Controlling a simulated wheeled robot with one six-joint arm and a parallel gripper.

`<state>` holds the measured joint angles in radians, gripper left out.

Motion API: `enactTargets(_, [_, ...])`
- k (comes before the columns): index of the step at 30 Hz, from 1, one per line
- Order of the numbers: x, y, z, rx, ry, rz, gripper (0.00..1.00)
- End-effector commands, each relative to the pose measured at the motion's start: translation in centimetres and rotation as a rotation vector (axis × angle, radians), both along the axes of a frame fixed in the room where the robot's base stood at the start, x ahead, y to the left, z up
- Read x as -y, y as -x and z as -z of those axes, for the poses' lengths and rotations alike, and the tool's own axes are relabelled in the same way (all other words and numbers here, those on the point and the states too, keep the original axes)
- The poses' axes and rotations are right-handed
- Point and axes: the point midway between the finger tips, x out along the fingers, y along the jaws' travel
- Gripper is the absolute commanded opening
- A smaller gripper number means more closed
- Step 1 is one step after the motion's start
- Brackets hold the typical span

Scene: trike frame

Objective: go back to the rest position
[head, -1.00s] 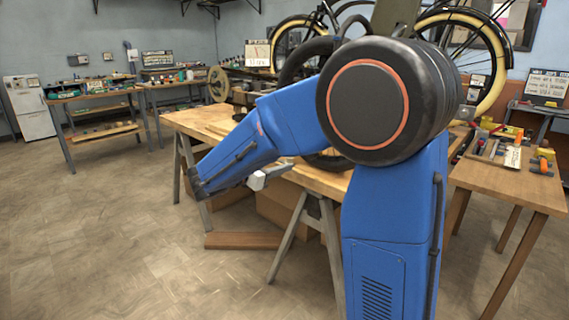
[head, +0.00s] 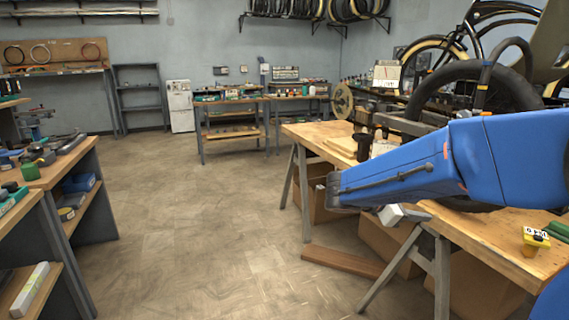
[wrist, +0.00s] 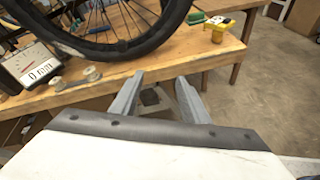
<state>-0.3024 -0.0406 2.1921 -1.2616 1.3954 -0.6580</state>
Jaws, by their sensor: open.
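My gripper (wrist: 160,88) shows in the wrist view with its two grey fingers apart and nothing between them. It is beside the front edge of the wooden workbench (wrist: 245,30), with the gap between the fingertips over the edge and the space below. In the head view my blue arm reaches across the workbench (head: 490,240) from the right. A small pale part of my arm's end shows below the blue link, but the fingers cannot be made out there.
A trestle leg (head: 441,280) and a plank (head: 343,262) are below. Shelves (head: 75,210) stand at left. The middle floor (head: 200,235) is clear.

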Motion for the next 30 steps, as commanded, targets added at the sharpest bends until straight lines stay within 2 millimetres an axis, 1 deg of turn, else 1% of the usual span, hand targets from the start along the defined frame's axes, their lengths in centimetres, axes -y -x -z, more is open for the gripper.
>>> enactTargets(1, [0.8, 2.0, 0.3, 0.035, -0.066, 0.039, 0.42])
enactTargets(3, [1.4, 4.5, 1.1, 0.081, -0.16, 0.096, 0.42])
enactTargets(5, [1.7, 6.6, 1.8, 0.123, -0.24, 0.143, 0.42])
enactTargets(6, [1.9, 7.9, 2.3, 0.151, -0.292, 0.176, 0.42])
enactTargets(10, [1.8, 12.0, 3.9, 0.247, -0.461, 0.286, 0.42])
enactTargets(13, [1.2, 15.0, 5.0, 0.323, -0.589, 0.372, 0.42])
enactTargets(15, [0.6, 16.9, 5.8, 0.38, -0.677, 0.435, 0.42])
enactTargets(17, [0.0, 18.4, 6.4, 0.429, -0.754, 0.489, 0.42])
enactTargets(21, [-1.8, 21.6, 7.7, 0.543, -0.929, 0.618, 0.42])
enactTargets(27, [-5.0, 25.1, 8.9, 0.708, -1.174, 0.809, 0.42])
enactTargets(30, [-6.5, 26.4, 9.2, 0.78, -1.285, 0.898, 0.42])
